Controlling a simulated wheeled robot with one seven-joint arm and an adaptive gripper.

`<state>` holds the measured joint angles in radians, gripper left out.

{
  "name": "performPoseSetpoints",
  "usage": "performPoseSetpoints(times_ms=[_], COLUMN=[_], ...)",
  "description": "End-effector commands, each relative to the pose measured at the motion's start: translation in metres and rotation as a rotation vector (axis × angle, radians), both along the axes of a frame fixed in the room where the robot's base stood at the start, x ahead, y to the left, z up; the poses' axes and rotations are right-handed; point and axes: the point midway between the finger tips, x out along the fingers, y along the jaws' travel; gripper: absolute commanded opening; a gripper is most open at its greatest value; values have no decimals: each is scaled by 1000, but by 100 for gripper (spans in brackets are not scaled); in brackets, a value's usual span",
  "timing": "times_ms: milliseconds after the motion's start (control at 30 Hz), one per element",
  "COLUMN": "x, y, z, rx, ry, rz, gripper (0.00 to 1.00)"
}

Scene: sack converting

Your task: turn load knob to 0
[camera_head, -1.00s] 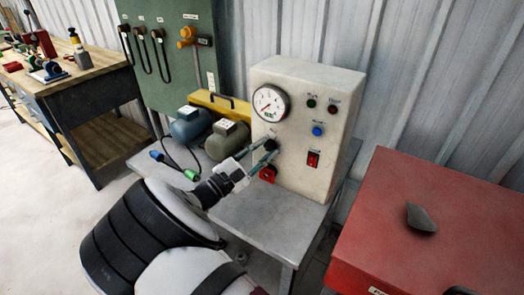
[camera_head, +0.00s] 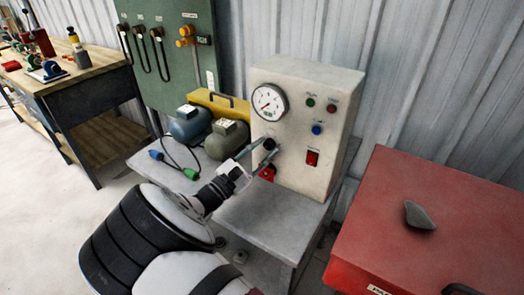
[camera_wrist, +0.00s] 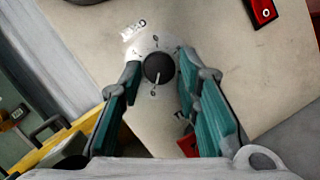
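The load knob (camera_wrist: 158,68) is round and black with a white pointer line, on a pale dial plate in the wrist view. Its pointer runs toward the bottom of that picture, slightly left, near a small mark too small to read surely. In the head view the knob (camera_head: 269,144) sits below the gauge on the cream control box (camera_head: 312,97). My gripper (camera_wrist: 157,72) has its teal-padded fingers apart on either side of the knob, with narrow gaps showing. In the head view my gripper (camera_head: 268,149) reaches the box front.
A red switch (camera_head: 312,158) and a blue button (camera_head: 317,129) are right of the knob. A red knob (camera_head: 267,173) lies just below my fingers. The pressure gauge (camera_head: 269,102) is above. A red cabinet (camera_head: 440,215) stands at right.

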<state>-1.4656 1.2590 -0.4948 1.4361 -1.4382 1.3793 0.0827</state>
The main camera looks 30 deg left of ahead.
Motion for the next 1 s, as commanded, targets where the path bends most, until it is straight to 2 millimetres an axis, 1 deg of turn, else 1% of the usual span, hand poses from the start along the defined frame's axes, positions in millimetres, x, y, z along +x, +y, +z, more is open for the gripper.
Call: performPoseSetpoints(times_ms=[333,467,567,800,1000], x=[-1,-9,-23,-69,-98], y=[0,3,8,22,30], z=[0,-2,-6,-17,-25], rx=[2,2,1,2,1], ry=[-1,-1,0,0,0], rz=[0,1,4,3,2], gripper=[45,45,45,45,45])
